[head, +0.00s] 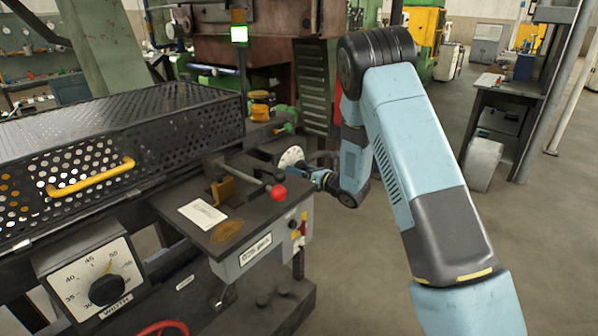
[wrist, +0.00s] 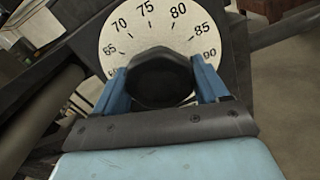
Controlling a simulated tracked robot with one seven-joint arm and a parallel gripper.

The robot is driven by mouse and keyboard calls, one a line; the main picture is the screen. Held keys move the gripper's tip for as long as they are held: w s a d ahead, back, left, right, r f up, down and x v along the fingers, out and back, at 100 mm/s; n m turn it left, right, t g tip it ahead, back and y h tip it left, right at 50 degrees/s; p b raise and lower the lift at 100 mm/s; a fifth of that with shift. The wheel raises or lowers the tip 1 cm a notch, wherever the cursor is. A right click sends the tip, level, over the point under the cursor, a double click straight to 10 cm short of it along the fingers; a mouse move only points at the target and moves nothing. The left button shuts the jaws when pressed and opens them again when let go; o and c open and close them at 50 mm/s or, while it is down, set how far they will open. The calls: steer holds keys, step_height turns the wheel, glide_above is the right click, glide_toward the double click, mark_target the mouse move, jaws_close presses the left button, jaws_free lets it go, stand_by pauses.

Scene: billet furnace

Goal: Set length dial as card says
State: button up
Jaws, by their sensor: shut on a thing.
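The white dial face (wrist: 150,35) in the wrist view carries marks with 70, 75, 80, 85 and 90 readable. A black faceted knob (wrist: 160,72) sits at its centre. My gripper (wrist: 161,88) is shut on this knob, one blue finger on each side. No pointer shows clearly, so I cannot tell the setting. In the head view the same dial (head: 291,156) is at the console's far right end, with my gripper (head: 322,178) against it, partly hidden by my arm. A white card (head: 202,214) lies on the console top; its print is too small to read.
A second dial (head: 95,280), labelled WIDTH, is at the front left. A red-knobbed lever (head: 278,192) stands on the console between card and dial. A perforated guard with a yellow handle (head: 92,177) is at left. Open floor lies at right.

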steer(key=shift+s+d+f, duration=0.1)
steer(key=shift+s+f, duration=0.05)
steer(key=shift+f, duration=0.3)
steer(key=o, duration=0.8)
steer(key=shift+c, duration=0.2)
steer(key=shift+o, duration=1.2)
steer(key=shift+r, duration=0.2)
steer(key=v, duration=1.3)
steer(key=shift+d, duration=0.25)
